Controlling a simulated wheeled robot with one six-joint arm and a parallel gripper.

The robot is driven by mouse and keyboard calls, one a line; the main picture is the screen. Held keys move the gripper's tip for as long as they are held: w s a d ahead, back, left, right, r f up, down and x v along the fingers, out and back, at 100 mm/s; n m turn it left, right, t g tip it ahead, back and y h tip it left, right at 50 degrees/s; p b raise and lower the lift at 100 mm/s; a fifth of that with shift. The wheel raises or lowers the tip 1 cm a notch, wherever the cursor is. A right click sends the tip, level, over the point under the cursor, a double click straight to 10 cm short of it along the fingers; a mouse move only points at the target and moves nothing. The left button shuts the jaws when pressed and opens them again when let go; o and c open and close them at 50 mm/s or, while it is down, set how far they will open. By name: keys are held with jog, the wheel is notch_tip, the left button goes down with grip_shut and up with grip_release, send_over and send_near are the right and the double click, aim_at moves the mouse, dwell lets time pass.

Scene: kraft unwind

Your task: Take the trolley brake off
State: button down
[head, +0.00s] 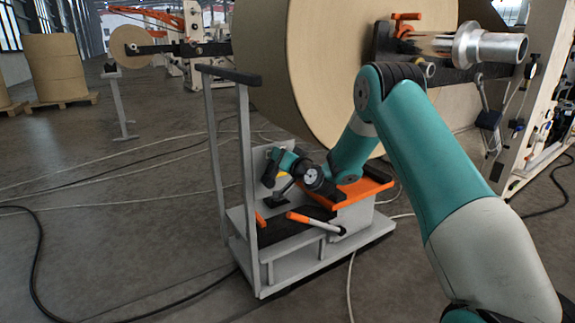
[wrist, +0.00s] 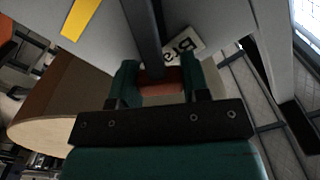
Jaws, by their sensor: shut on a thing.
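The grey trolley (head: 290,272) stands on the floor in the middle of the head view. My gripper (wrist: 163,82) is shut on the red grip (wrist: 160,89) of the brake lever, whose dark bar (wrist: 146,40) runs away between the fingers in the wrist view. In the head view my gripper (head: 272,171) is low over the trolley deck, by an upright grey plate. A thin lever rod tilts from a black base (head: 275,201) up toward it. The grip itself is hidden there.
An orange-ended lever (head: 315,222) lies across the trolley's front. A grey push frame (head: 247,150) rises at its left. A huge paper roll (head: 305,65) hangs behind the trolley.

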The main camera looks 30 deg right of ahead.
jog(key=shift+a+r+n+b, duration=0.25)
jog(key=shift+a+n, duration=0.2)
jog(key=shift+n, duration=0.15)
jog(key=shift+a+r+n+b, duration=0.1)
jog(key=shift+a+n+b, duration=0.15)
jog(key=shift+a+n, duration=0.25)
jog(key=c, duration=0.6)
grip_release()
jog(key=shift+s, duration=0.15)
jog(key=s+b, duration=0.7)
jog(key=s, duration=1)
jog(key=shift+d+b, duration=0.35)
jog(key=shift+b, duration=0.05)
jog(key=shift+s, duration=0.1)
